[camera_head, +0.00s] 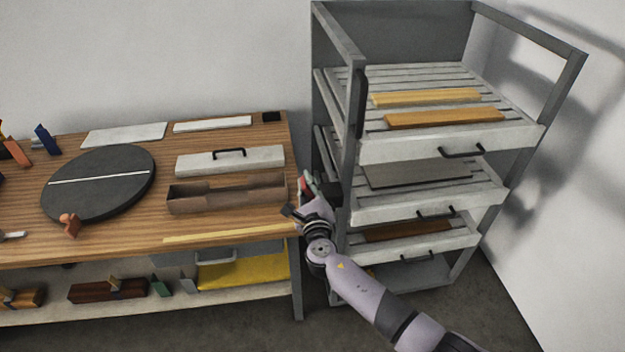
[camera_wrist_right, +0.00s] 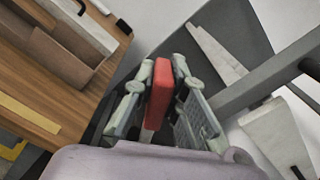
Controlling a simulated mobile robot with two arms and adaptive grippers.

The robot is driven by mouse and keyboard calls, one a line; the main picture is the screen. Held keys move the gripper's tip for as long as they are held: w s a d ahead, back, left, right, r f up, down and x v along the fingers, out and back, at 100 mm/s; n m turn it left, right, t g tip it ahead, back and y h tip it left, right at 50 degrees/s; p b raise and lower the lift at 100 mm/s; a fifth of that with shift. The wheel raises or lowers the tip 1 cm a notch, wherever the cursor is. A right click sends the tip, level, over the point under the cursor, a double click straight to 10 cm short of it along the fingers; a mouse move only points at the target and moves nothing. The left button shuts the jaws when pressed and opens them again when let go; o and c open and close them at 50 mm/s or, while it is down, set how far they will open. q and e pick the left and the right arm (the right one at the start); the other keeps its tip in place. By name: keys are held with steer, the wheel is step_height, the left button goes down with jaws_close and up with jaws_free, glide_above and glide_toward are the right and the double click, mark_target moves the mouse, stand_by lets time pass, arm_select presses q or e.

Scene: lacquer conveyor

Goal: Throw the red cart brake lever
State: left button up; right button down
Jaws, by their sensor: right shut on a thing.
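The red brake lever (camera_wrist_right: 159,92) stands between the two fingers of my right gripper (camera_wrist_right: 160,112) in the right wrist view. The fingers are closed on its sides. In the head view my right gripper (camera_head: 308,190) is at the left front post of the grey cart (camera_head: 347,160), beside the right end of the workbench. A bit of the red lever (camera_head: 304,184) shows there, and the rest is hidden by the gripper. My left gripper is not in view.
The wooden workbench (camera_head: 230,150) is close on the left, with a brown open box (camera_head: 225,205) near its right edge. The cart's pale drawers (camera_head: 425,147) with dark handles hold wooden boards. A white wall is at the right.

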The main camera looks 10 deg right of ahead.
steer(key=shift+a+f+n, duration=0.15)
steer(key=shift+f+n, duration=0.1)
steer(key=shift+n, duration=0.05)
steer(key=c, duration=1.6)
jaws_free()
steer(key=s, duration=1.2)
